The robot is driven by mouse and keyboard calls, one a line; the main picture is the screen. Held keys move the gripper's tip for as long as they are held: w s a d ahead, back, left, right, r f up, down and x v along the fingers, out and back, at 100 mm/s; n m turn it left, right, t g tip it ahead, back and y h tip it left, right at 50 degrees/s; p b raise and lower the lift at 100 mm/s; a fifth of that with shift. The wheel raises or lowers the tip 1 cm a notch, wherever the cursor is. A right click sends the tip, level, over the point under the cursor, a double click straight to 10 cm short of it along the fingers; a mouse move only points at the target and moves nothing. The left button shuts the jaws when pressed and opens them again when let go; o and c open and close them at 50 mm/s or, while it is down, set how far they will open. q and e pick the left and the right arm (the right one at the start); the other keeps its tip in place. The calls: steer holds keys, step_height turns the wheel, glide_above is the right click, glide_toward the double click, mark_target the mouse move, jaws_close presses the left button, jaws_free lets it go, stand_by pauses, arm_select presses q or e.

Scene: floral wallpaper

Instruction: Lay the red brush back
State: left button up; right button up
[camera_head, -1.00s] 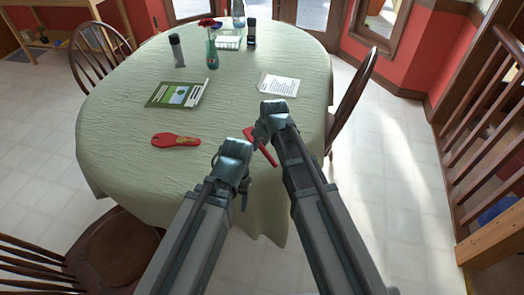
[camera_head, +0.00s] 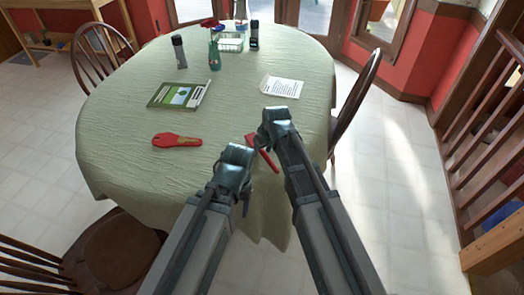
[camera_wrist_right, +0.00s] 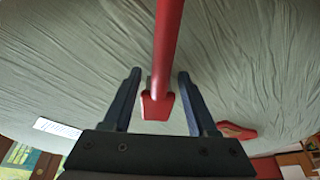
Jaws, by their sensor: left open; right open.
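A red thing with a long straight handle, which I take for the red brush (camera_head: 264,154), is at the near right of the table, beside my right gripper (camera_head: 262,136). In the right wrist view, its red shaft (camera_wrist_right: 166,50) runs down from the top edge to a flared end between the fingers of my open right gripper (camera_wrist_right: 158,95), with gaps on both sides. I cannot tell whether it rests flat on the cloth. My left gripper (camera_head: 244,180) is open and empty near the table's front edge, lower left of the brush.
A red paddle-shaped thing (camera_head: 177,140) with a tan patch lies on the green tablecloth (camera_head: 130,115). Behind are a green booklet (camera_head: 180,95), a white paper (camera_head: 282,87), a dark cylinder (camera_head: 179,52) and a flower vase (camera_head: 214,55). The cloth's middle is clear.

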steer(key=p+v, duration=1.2)
arm_select(q)
step_height(320, 180, up, 12)
steer(key=shift+f, duration=0.25)
arm_select(e)
steer(key=s+d+m+g+h, duration=0.1)
steer(key=s+g+h, duration=0.2)
steer(key=s, duration=1.4)
steer(key=shift+s+f+m+g, duration=0.3)
steer(key=shift+s+f+g, duration=0.1)
steer(key=shift+f+g, duration=0.15)
steer(key=shift+w+d+r, duration=0.1)
steer(key=shift+d, duration=0.05)
